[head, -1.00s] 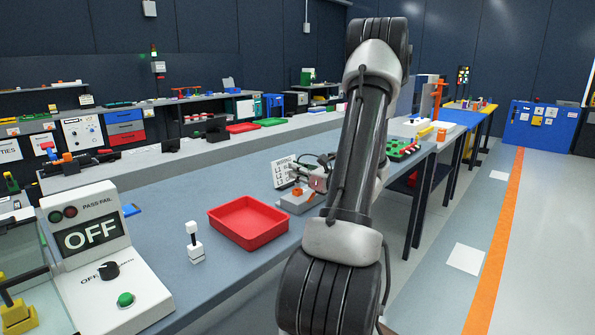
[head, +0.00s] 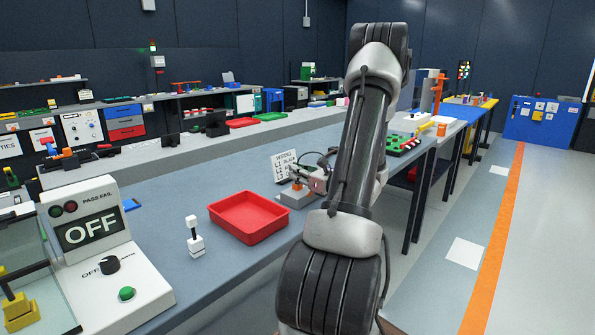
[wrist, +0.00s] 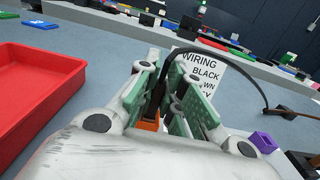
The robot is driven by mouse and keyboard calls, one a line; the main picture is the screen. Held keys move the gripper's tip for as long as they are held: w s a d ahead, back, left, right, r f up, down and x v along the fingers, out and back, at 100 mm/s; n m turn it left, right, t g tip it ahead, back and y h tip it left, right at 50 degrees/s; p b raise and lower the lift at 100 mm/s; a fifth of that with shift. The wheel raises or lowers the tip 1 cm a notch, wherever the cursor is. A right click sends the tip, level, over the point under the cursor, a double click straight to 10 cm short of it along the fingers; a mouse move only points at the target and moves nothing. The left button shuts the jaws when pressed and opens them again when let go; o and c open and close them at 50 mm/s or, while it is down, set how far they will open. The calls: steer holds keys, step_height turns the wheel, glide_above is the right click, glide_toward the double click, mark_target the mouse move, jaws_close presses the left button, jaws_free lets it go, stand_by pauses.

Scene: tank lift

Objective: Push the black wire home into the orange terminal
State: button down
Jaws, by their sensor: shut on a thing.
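My gripper (wrist: 174,88) is shut on the black wire (wrist: 226,62), which arcs away to the right in the wrist view. The orange terminal (wrist: 150,123) shows partly between and below the fingers. In the head view my gripper (head: 302,176) sits just above and against the orange terminal (head: 297,187), which stands on a small grey block (head: 291,199). The wire's tip is hidden by the fingers, so I cannot tell how deep it sits in the terminal.
A white wiring card (head: 285,163) stands just behind the terminal. A red tray (head: 248,217) lies to its left on the blue-grey bench. A purple open box (wrist: 263,142) is on the right in the wrist view. A green board (head: 402,144) lies farther right.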

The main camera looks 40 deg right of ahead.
steer(key=c, duration=1.5)
jaws_free()
steer(key=shift+o, duration=0.2)
steer(key=s+d, duration=0.1)
steer(key=s, duration=1.1)
